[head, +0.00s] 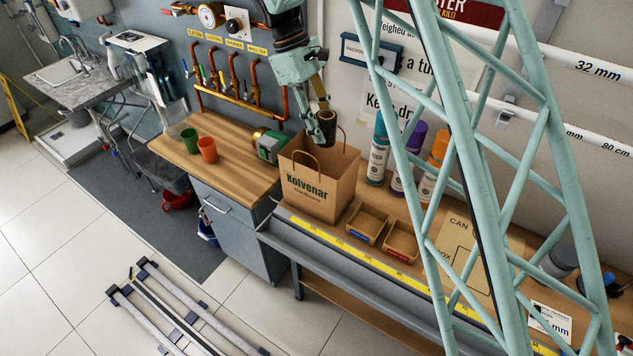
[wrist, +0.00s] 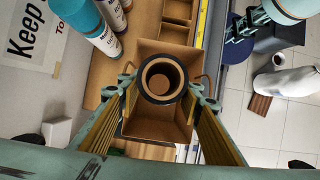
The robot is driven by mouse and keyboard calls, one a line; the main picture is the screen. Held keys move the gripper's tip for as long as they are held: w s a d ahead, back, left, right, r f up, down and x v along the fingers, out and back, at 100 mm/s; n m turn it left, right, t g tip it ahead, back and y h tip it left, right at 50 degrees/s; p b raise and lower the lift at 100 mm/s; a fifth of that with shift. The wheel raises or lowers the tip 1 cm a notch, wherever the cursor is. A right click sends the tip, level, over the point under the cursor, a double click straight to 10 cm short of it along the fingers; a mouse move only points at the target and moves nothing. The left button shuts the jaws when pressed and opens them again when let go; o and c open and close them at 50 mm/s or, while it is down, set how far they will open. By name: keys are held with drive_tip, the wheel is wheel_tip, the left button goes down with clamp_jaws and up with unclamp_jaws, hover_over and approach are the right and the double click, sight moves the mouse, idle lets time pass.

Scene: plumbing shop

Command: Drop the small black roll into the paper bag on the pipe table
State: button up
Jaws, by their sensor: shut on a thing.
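The small black roll (wrist: 149,81) is held between the two fingers of my gripper (wrist: 160,98), and I see down through its hollow core. In the head view my gripper (head: 321,113) points down with the black roll (head: 326,128) at its tips. The brown paper bag (head: 311,186), marked Kolvenar, stands upright and open on the pipe table. In the wrist view the roll is over the open mouth of the bag (wrist: 157,130), whose inner walls show around it. In the head view the roll overlaps the bag's back edge.
Two small open trays (head: 367,222) stand right of the bag. Several spray cans (head: 378,150) stand behind them. A green and grey tape measure (head: 268,147) is left of the bag. A green cup (head: 189,139) and an orange cup (head: 207,149) stand on the wooden counter.

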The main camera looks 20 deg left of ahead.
drive_tip(key=shift+f+b, duration=0.3)
drive_tip(key=shift+f, duration=0.45)
drive_tip(key=o, duration=1)
drive_tip(key=shift+v, duration=6)
drive_tip(key=shift+d, duration=0.1)
